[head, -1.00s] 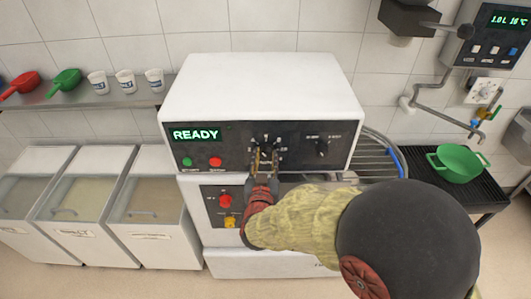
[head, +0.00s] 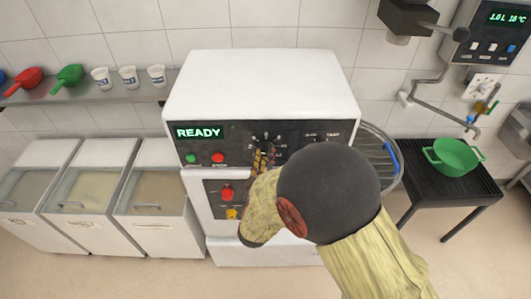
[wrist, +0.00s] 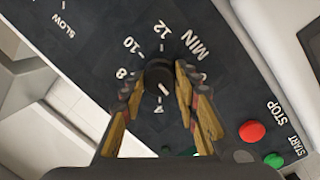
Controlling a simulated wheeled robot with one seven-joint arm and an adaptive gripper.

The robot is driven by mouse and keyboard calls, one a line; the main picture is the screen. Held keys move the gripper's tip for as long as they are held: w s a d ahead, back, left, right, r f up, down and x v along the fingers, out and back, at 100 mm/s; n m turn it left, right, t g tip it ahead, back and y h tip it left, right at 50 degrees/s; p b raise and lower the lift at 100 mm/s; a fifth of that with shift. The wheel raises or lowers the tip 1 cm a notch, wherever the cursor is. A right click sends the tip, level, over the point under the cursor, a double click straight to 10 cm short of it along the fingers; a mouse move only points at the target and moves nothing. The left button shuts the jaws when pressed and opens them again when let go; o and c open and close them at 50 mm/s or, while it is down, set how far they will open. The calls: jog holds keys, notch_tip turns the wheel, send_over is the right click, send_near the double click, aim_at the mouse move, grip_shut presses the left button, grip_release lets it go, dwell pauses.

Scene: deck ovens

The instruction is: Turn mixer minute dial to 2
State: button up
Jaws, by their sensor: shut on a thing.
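The mixer minute dial (wrist: 159,76) is a black knob with a white mark, on the dark control panel. The panel shows 12, 10, 8 and 4 and the word MIN around it in the wrist view; the other numbers are hidden by the fingers. The white mark is on the side of the knob towards the 4, slanted; I cannot tell its exact number. My gripper (wrist: 156,88) is shut on the dial, one finger on each side. In the head view my gripper (head: 264,158) reaches the panel of the mixer (head: 262,85), partly hidden by my arm.
The lit READY display (head: 199,133), green button (head: 191,158) and red button (head: 218,158) are left of the dial. A red knob (head: 227,192) sits lower. A rack with a green pot (head: 455,157) stands right; lidded bins (head: 160,190) stand left.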

jog(key=shift+w+r+n, duration=0.1)
jog(key=shift+n, duration=0.4)
jog(key=o, duration=1.2)
jog(key=shift+c, duration=0.2)
jog(key=s+a, duration=0.1)
jog(key=s, duration=1.1)
jog(key=shift+a, duration=0.25)
